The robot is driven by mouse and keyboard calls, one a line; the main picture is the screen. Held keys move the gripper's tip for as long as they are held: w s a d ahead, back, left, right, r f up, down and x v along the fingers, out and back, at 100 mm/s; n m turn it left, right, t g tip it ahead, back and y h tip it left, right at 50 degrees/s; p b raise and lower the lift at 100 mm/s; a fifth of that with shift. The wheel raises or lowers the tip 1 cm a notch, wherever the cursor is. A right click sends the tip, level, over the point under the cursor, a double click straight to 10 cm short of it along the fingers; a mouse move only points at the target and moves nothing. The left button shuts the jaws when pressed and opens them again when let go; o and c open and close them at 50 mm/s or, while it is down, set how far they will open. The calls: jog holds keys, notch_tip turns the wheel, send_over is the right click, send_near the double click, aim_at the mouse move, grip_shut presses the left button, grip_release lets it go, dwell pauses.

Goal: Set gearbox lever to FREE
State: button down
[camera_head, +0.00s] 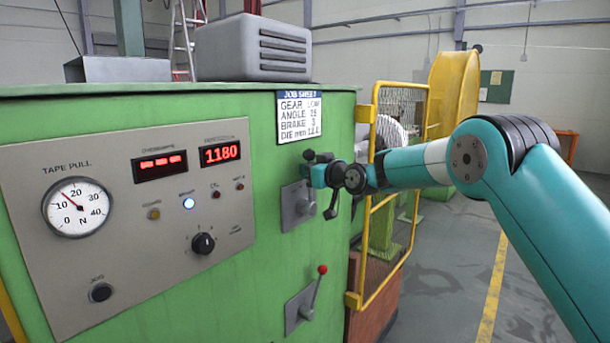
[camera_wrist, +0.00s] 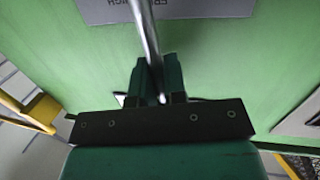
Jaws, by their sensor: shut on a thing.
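The upper lever plate (camera_head: 298,205) is grey and fixed to the green machine front, below the job sheet. My gripper (camera_head: 313,168) is at this plate, partly covering its lever. In the wrist view my gripper (camera_wrist: 158,78) is shut on a bare metal lever rod (camera_wrist: 147,38). The rod runs up from between the fingers toward a grey plate (camera_wrist: 195,9) with upside-down lettering, cut off and hard to read. The lever's knob end is not clear in either view. I cannot read any FREE mark, so the lever's setting cannot be told.
A second lever with a red knob (camera_head: 322,269) stands on a lower grey plate (camera_head: 299,308). A control panel (camera_head: 120,230) with gauge, displays and knob is left. A yellow mesh guard (camera_head: 399,190) stands close right of the gripper, beside my arm. Floor at right is clear.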

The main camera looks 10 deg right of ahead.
jog(key=shift+w+d+m, duration=0.2)
jog(key=shift+m, duration=0.1)
jog(key=shift+r, duration=0.1)
jog(key=c, duration=1.2)
grip_release()
jog(key=shift+o, duration=0.2)
jog(key=shift+s+d+b, duration=0.35)
jog(key=shift+s, duration=0.05)
jog(key=b+v, duration=0.7)
jog(key=v, duration=0.9)
jog(key=shift+s+r, duration=0.15)
jog(key=shift+s, duration=0.05)
